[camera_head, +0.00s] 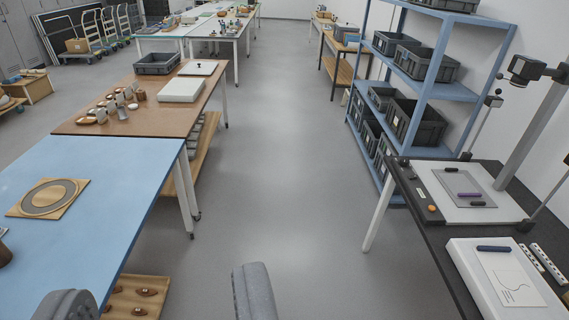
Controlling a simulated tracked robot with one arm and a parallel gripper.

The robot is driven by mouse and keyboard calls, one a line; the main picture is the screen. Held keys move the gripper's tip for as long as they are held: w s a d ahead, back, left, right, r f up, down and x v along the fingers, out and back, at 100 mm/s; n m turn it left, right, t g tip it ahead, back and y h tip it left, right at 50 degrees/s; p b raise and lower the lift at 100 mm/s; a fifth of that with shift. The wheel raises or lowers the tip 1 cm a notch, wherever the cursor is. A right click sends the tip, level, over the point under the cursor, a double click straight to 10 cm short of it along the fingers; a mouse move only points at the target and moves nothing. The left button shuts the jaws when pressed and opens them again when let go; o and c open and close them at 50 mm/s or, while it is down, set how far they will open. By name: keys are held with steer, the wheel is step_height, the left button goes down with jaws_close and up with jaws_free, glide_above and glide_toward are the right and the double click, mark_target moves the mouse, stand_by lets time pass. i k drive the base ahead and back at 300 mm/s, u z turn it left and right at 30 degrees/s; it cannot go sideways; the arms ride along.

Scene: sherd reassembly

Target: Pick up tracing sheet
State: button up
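A tracing sheet (515,289), pale with a thin dark curved line drawn on it, lies on a white slab (473,270) on the dark bench at the lower right. A dark blue pen-like bar (494,248) lies across its top edge. My gripper (160,282) shows at the bottom edge as two grey fingers set wide apart, with nothing visible between them. It is well to the left of the sheet, over the aisle side of the blue table.
The blue table (95,185) with a round ring on a board (47,198) stands at left, a brown table (115,128) beyond. A blue shelf rack (436,60) with grey crates stands at right. A camera stand (535,120) rises behind the dark bench (445,235). The middle aisle (285,160) is clear.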

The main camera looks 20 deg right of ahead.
mark_target(458, 184)
steer(key=z, duration=0.15)
steer(key=i, duration=1.25)
steer(key=z, duration=0.65)
steer(key=i, duration=1.2)
steer(key=z, duration=1.35)
steer(key=i, duration=1)
steer(key=z, duration=0.6)
